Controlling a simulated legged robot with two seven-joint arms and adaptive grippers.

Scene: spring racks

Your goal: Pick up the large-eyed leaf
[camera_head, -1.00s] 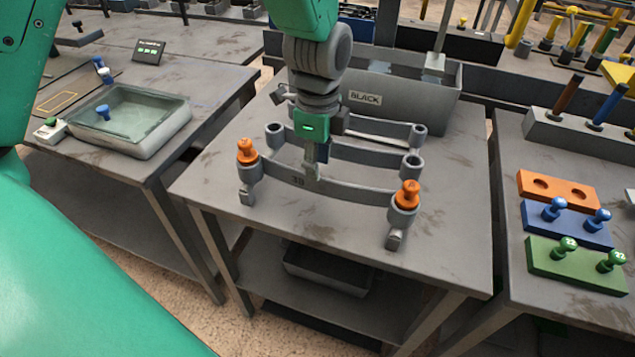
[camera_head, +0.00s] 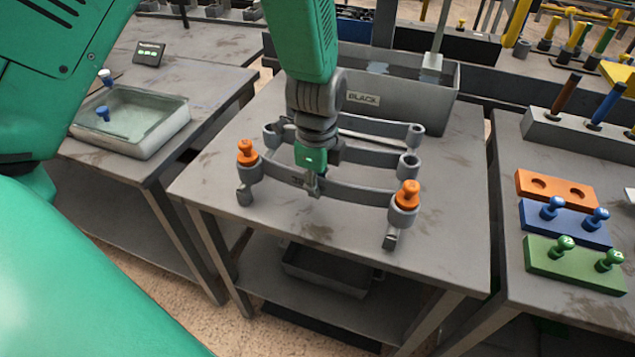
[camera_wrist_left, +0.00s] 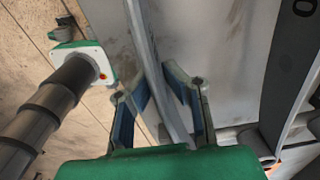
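Several curved grey leaves with an eye at each end stand on the middle table. The front leaf (camera_head: 350,193) carries an orange plug at its left eye (camera_head: 247,152) and another at its right eye (camera_head: 407,193). Its eyes look largest, though it is also nearest. My left gripper (camera_head: 313,188) points down at the middle of the front leaf and covers part of it. In the left wrist view my left gripper (camera_wrist_left: 158,92) has its fingers spread, with a thin grey strip (camera_wrist_left: 165,95) running between them. I cannot tell whether they touch it. My right gripper is not in view.
A grey bin (camera_head: 425,95) labelled BLACK stands behind the leaves. Orange, blue and green blocks (camera_head: 572,260) lie on the right table, two with pegs. A liquid-filled tray (camera_head: 150,140) sits on the left table. The front middle tabletop is clear.

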